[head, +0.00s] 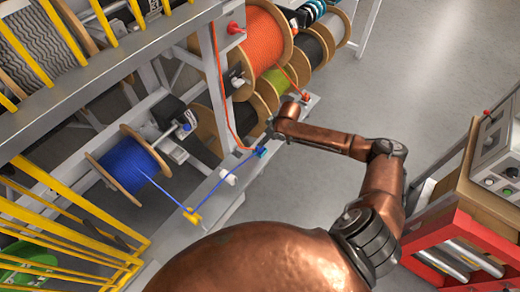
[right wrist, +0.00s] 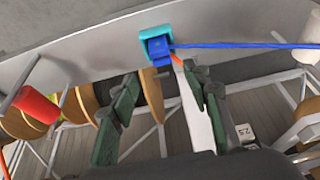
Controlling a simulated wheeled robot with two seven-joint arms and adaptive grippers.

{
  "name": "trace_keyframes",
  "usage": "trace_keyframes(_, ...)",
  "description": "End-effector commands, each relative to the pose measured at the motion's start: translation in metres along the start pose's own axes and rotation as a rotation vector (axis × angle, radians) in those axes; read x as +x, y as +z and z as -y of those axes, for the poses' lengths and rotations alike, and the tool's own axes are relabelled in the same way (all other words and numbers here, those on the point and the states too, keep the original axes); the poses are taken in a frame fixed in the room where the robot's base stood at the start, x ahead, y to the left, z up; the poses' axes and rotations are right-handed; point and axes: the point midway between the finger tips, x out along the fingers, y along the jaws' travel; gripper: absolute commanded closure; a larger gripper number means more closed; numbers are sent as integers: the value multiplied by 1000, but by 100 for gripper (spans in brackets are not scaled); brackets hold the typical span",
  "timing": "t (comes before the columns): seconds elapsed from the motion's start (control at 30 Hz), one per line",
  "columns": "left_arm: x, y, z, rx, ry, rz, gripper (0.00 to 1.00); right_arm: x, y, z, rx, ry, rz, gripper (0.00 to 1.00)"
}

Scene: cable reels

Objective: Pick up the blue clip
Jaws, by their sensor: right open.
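The blue clip (head: 261,151) sits on the edge of the grey rack's lower rail in the head view, at the end of a taut blue cable. In the right wrist view the clip (right wrist: 158,52) is a blue block in a teal surround, with the blue cable running off to the right. My right gripper (head: 270,134) is beside the clip in the head view. In the right wrist view its two green fingers (right wrist: 159,78) are apart and empty, with the clip just beyond the gap between their tips. My left gripper is not in view.
A blue cable reel (head: 128,168) feeds the cable past a yellow guide (head: 193,216). An orange reel (head: 264,42) and several others stand behind the rack post. A red cart (head: 470,235) stands at the right. Grey floor (head: 400,80) is clear between.

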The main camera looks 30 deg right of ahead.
Motion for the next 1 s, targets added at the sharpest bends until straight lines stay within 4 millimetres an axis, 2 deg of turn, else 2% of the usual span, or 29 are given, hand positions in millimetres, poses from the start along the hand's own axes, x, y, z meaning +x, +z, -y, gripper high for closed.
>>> trace_keyframes(0.27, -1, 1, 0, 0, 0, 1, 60, 27, 0, -1, 5, 0, 0, 56)
trace_keyframes(0.6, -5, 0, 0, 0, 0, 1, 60, 71, 4, 3, 4, 1, 0, 56)
trace_keyframes(0.87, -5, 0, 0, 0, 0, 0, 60, 76, 4, 3, 2, 1, 0, 56)
trace_keyframes(1.0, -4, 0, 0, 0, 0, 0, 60, 75, 4, 2, 2, 1, 0, 64)
